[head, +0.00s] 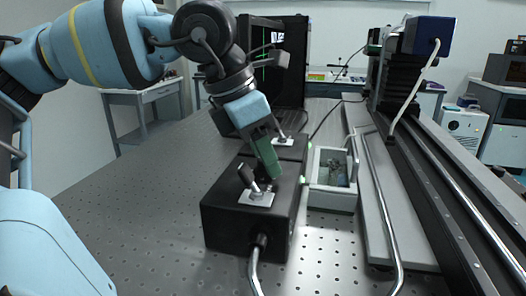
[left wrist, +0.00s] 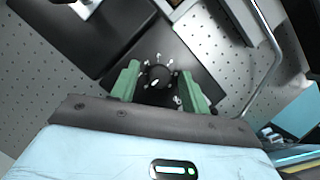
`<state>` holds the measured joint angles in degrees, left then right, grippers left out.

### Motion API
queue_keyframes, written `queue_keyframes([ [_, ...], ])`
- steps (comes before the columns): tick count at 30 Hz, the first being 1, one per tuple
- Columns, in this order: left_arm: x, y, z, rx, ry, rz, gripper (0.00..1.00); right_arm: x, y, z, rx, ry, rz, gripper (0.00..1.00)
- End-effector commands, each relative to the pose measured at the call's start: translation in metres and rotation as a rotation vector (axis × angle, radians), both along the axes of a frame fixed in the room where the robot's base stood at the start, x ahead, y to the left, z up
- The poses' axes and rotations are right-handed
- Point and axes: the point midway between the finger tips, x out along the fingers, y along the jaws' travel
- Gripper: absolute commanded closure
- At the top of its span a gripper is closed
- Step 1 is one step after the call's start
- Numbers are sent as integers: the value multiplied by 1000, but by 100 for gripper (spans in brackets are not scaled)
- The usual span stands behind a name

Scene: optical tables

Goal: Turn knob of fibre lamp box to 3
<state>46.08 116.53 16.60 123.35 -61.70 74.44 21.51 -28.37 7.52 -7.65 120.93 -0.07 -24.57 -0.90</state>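The fibre lamp box (head: 230,222) is a black box on the perforated table, with a grey cable at its front. Its round black knob (left wrist: 159,76) shows in the left wrist view, ringed by white marks too small to read. A white mark on the knob points to the lower left. My left gripper (head: 268,160) reaches down over the box in the head view and hides the knob there. Its green fingers are open, one on each side of the knob in the left wrist view, with gaps visible. My right gripper is not in view.
A toggle lever on a silver plate (head: 257,199) stands on the box top, near the fingers. A second black box (head: 290,150) is behind. A grey open tray (head: 332,197) and a long rail (head: 440,185) lie to the right. The table at left is clear.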

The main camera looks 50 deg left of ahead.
Motion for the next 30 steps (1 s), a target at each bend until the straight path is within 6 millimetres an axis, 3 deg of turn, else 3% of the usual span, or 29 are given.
queue_keyframes([
  [1,0,0,0,0,0,0,61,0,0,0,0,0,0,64],
  [10,0,0,0,0,0,0,98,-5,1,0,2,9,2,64],
  [20,0,1,2,-2,-1,-54,98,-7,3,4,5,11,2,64],
  [30,0,2,3,-4,-1,-298,98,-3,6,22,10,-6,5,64],
])
